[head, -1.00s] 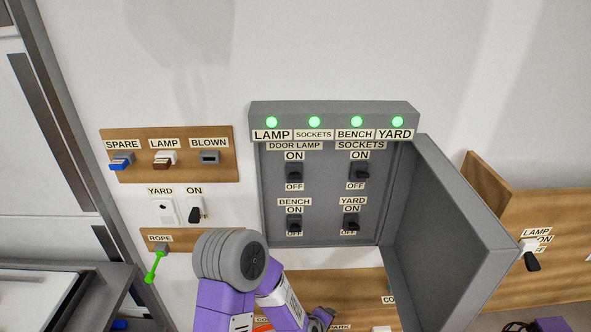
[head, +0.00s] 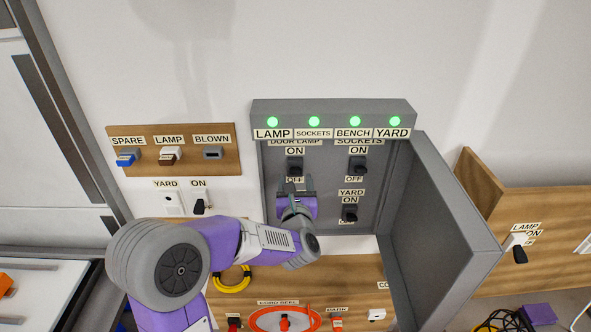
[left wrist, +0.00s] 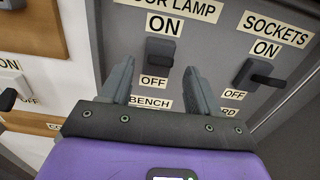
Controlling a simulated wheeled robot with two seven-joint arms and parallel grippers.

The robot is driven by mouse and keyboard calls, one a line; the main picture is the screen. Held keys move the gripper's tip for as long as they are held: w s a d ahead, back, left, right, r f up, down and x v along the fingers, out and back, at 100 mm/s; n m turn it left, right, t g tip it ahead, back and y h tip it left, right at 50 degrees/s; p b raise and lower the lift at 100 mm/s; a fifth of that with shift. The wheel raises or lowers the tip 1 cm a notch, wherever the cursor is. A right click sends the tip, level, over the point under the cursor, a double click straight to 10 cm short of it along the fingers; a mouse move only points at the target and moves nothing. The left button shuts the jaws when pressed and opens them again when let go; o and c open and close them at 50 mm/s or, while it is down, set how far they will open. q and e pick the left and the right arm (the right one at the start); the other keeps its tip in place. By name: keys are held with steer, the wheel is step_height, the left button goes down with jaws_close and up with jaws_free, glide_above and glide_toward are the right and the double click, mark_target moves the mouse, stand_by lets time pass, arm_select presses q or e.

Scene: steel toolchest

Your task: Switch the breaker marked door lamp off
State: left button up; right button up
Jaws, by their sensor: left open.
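The door lamp breaker (head: 294,166) is a dark toggle at the upper left of the grey open box, between ON and OFF labels. It also shows in the left wrist view (left wrist: 160,50). I cannot tell its lever's setting for sure. The LAMP light (head: 272,122) above it is green. My left gripper (head: 295,186) is open and empty, just below this breaker in the head view. In the left wrist view its fingertips (left wrist: 158,78) are spread to either side, just below the toggle. The bench breaker is hidden behind my gripper. My right gripper is out of view.
The sockets breaker (head: 357,165) is to the right and the yard breaker (head: 349,213) lower right. The box's open door (head: 440,205) juts out at the right. A wooden fuse board (head: 190,170) and a yard switch (head: 201,204) are at the left.

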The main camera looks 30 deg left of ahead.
mark_target(296, 170)
arm_select(q)
steer(key=shift+p+x, duration=0.55)
steer(key=shift+x, duration=1.85)
steer(key=shift+c, duration=0.3)
steer(key=shift+d, duration=0.1)
steer(key=c, duration=1)
